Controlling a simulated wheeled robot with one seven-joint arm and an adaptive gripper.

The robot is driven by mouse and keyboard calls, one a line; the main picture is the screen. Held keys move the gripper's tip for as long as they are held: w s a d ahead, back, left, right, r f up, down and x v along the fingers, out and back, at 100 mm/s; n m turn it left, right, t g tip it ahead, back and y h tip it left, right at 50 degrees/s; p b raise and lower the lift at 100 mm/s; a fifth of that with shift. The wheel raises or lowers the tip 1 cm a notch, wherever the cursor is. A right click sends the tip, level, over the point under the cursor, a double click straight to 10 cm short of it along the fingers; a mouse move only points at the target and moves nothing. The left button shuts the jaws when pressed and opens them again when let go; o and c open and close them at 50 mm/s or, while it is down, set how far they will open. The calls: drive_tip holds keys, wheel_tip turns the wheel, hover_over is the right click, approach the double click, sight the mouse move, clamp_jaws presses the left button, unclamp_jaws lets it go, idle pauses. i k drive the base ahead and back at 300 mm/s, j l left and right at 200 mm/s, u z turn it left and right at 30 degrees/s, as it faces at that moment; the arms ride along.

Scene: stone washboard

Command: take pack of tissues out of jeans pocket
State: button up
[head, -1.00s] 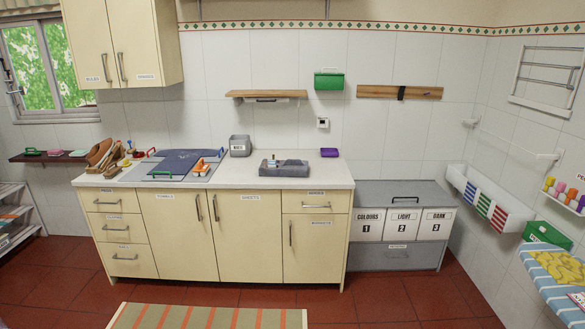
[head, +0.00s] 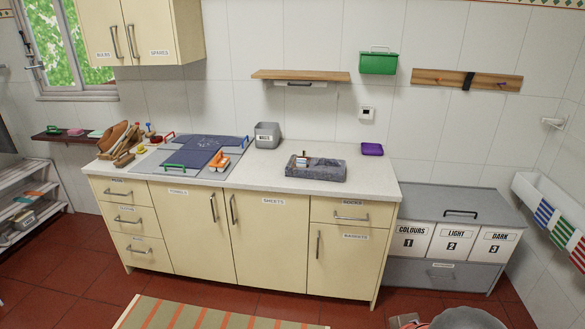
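A flat dark blue cloth or panel (head: 207,148) lies further left on the counter. My gripper is not in view.
The counter (head: 375,188) has free room around the bundle. A grey box (head: 267,134) and a purple item (head: 372,149) stand behind it. An orange-handled item (head: 220,163) lies left. Lidded bins (head: 455,240) stand right; a striped rug (head: 215,315) lies in front.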

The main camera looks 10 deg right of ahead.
sight(301, 162)
drive_tip(key=i+z, duration=0.1)
drive_tip(key=z, duration=0.25)
drive_tip(key=i+j+z, duration=0.1)
drive_tip(key=z, duration=0.2)
drive_tip(key=i+j+z, duration=0.1)
drive_tip(key=z, duration=0.25)
drive_tip(key=i+j+z, duration=0.1)
drive_tip(key=j, duration=0.25)
drive_tip(key=i+j+z, duration=0.1)
drive_tip(key=i+j, duration=0.2)
drive_tip(key=i+j+z, duration=0.1)
drive_tip(key=j, duration=0.3)
drive_tip(key=i+j, duration=0.2)
drive_tip(key=j, duration=0.2)
drive_tip(key=i+j+z, duration=0.15)
drive_tip(key=j, duration=0.2)
drive_tip(key=i+j+z, duration=0.1)
drive_tip(key=j, duration=0.3)
